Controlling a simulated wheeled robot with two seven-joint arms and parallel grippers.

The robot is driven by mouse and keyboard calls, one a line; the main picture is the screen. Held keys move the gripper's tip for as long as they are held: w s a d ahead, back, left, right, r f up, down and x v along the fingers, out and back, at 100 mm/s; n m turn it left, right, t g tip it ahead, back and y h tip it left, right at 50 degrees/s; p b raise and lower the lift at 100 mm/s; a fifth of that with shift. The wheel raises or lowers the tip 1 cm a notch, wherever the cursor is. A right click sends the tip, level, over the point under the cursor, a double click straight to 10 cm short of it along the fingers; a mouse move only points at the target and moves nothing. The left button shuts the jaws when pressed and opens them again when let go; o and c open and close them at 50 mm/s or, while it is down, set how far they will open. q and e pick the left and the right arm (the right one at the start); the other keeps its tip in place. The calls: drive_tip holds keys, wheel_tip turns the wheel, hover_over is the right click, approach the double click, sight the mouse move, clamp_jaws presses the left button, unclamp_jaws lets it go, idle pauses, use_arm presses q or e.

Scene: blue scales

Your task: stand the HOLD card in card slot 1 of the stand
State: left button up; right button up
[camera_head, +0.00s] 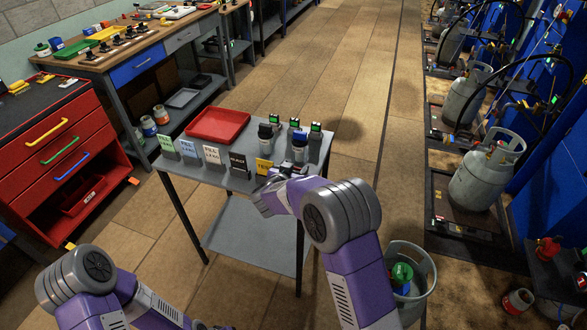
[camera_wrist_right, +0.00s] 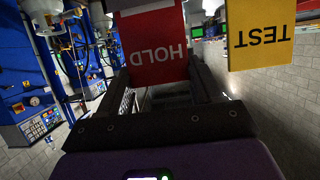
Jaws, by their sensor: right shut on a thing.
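The red HOLD card (camera_wrist_right: 152,48) is between the fingers of my right gripper (camera_wrist_right: 160,88), its lettering upside down in the right wrist view. In the head view my right gripper (camera_head: 284,174) is at the right front of the small grey table (camera_head: 240,184), and the HOLD card is hidden or too small to make out. A yellow TEST card (camera_wrist_right: 261,36) is beside the held card on the right in the wrist view. In the head view a yellow card (camera_head: 263,166) stands just left of the gripper. I cannot make out slot 1. My left gripper's fingers are not visible.
Several cards stand along the table's front edge, including a green one (camera_head: 167,143), a pale one (camera_head: 212,154) and a black one (camera_head: 238,160). A red tray (camera_head: 217,124) lies behind them.

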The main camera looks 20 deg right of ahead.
drive_tip(key=o, duration=1.5)
drive_tip(key=shift+s, duration=0.1)
drive_tip(key=p+v, duration=0.1)
drive_tip(key=v, duration=0.6)
drive_tip(key=shift+p, duration=0.35)
drive_tip(key=shift+s+a, duration=0.15)
drive_tip(key=shift+s, duration=0.05)
